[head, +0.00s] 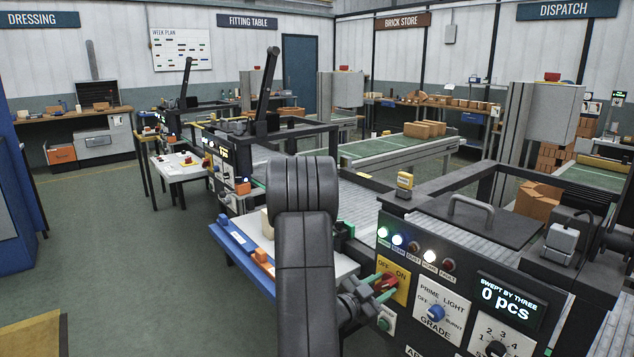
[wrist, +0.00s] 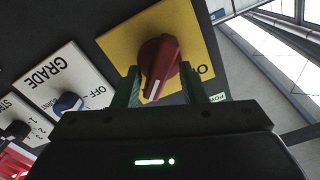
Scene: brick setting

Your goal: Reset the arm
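My gripper (head: 382,284) is at the left part of the black control panel (head: 455,300), at a red rotary switch (head: 390,281) on a yellow OFF/ON plate (head: 402,296). In the wrist view its two green fingers (wrist: 161,86) stand on either side of the red switch (wrist: 158,60). They look spread apart, with a gap beside the switch's narrow handle; contact is not clear. The white line on the handle points down in that view. A small green button (head: 383,324) sits below the yellow plate. I cannot read its label.
A blue GRADE knob (head: 436,313) and a black numbered knob (head: 496,349) are right of the switch. Above them is a lamp row (head: 414,247), some lit, and a display (head: 508,301) reading 0 pcs. A white side table (head: 262,238) stands left of the panel. Open floor (head: 110,240) lies further left.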

